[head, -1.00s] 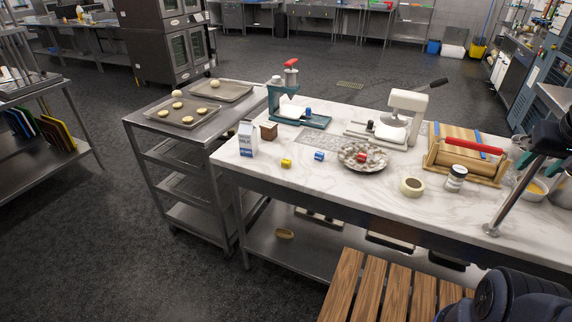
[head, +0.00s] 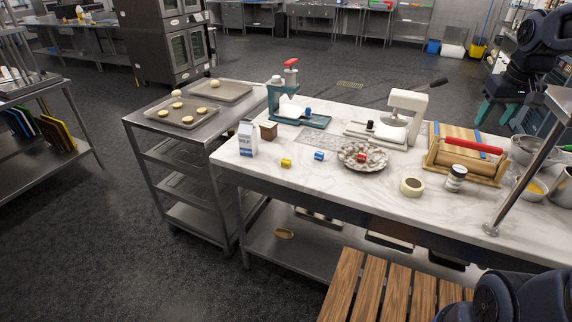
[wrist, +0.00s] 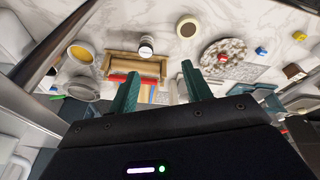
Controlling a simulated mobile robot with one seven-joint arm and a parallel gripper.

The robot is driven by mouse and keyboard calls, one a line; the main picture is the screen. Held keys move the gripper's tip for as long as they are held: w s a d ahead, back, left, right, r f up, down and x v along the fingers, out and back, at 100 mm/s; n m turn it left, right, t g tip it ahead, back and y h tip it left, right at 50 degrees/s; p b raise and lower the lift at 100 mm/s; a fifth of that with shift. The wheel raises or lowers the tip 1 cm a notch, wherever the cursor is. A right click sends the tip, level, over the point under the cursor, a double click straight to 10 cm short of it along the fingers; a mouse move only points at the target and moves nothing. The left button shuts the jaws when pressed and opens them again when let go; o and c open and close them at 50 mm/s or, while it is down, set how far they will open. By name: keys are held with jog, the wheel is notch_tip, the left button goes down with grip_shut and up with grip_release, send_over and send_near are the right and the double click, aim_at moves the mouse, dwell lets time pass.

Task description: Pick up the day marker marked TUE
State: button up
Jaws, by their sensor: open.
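Several small coloured day markers are on the marble counter: a yellow one (head: 286,163), a blue one (head: 319,155), and a red one (head: 361,157) on a round mottled dish (head: 350,163). Their lettering is too small to read, so I cannot tell which says TUE. In the wrist view the yellow (wrist: 300,36), blue (wrist: 261,51) and red (wrist: 222,57) markers lie toward the upper right. My gripper (head: 499,120) is open and empty at the head view's right, above the counter's far right side. Its teal fingers (wrist: 158,82) are apart and away from the markers.
A milk carton (head: 247,139), small brown box (head: 268,131), teal press (head: 290,100), white press (head: 402,118), tape roll (head: 412,187), jar (head: 456,177) and wooden rack with red roller (head: 465,150) crowd the counter. A metal post (head: 525,185) rises at right.

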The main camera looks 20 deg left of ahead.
jog(key=w+a+f+n+g, duration=0.1)
jog(key=w+a+f+n, duration=0.2)
jog(key=a, duration=0.7)
jog(key=w+a+n, duration=0.2)
jog(key=w+a, duration=0.3)
jog(key=a, duration=0.4)
jog(key=w+a+f+n+g, duration=0.1)
jog(key=w+a+f+n, duration=0.2)
jog(key=a, duration=0.7)
jog(key=n+g+h, duration=0.1)
jog(key=n+h, duration=0.1)
jog(key=n, duration=0.4)
send_near(286, 160)
jog(key=f, duration=0.4)
jog(key=shift+w+d, duration=0.15)
jog(key=shift+w, duration=0.2)
jog(key=f, duration=0.4)
jog(key=shift+s+d+f, duration=0.1)
jog(key=shift+s+d, duration=0.2)
jog(key=shift+d, duration=0.05)
jog(key=shift+f, duration=0.45)
jog(key=shift+c, duration=0.2)
